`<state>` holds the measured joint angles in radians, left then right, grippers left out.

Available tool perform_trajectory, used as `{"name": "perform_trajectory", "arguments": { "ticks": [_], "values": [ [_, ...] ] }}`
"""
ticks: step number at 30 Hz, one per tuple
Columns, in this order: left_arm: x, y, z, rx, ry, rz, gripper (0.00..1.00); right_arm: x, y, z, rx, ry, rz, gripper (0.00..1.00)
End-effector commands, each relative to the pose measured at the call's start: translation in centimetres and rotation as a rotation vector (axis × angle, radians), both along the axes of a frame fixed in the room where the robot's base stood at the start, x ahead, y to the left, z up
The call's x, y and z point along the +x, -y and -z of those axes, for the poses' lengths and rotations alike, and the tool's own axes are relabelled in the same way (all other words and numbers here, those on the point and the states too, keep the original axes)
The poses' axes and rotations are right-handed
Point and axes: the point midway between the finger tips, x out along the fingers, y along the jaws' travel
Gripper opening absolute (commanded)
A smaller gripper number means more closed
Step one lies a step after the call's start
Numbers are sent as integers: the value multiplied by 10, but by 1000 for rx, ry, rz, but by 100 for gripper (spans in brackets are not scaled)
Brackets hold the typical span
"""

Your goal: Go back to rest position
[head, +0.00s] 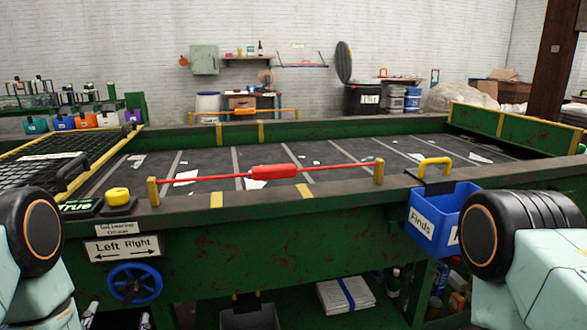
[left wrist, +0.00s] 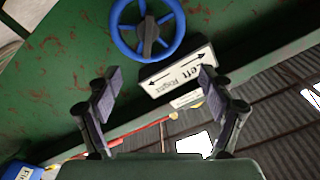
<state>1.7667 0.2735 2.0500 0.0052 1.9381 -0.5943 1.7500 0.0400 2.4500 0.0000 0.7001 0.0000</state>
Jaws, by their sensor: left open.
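My left gripper (left wrist: 160,80) shows in the left wrist view with its two dark fingers spread wide and nothing between them. Beyond its fingertips are the blue handwheel (left wrist: 147,28) and the white Left Right sign (left wrist: 178,75) on the green belt frame. In the head view my left arm comes in at the lower left edge and my right arm at the lower right edge. Neither gripper's fingers can be made out there, and my right gripper is out of view.
The sorting belt (head: 222,180) carries scattered white scraps behind its green front rail. A red pull bar (head: 274,172) runs along the rail. A yellow button (head: 118,196) sits at left. A blue Finds bin (head: 424,222) hangs at right, close to my right arm. The handwheel (head: 135,283) is below the sign (head: 123,248).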

Motion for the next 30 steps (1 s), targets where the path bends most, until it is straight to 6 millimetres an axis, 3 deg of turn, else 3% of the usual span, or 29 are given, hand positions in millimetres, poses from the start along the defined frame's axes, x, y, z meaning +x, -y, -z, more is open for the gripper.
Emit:
{"name": "perform_trajectory", "arguments": {
  "ticks": [5, 18, 22, 30],
  "values": [
    [-8, 6, -4, 107, -46, -1, 81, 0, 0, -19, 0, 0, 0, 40],
    [-30, 19, 5, 128, -127, 32, 81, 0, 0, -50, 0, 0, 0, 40],
    [-18, 16, 6, 127, -121, 31, 81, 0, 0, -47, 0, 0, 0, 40],
    [-14, 15, 7, 127, -123, 31, 81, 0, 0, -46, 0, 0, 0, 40]
  ]
}}
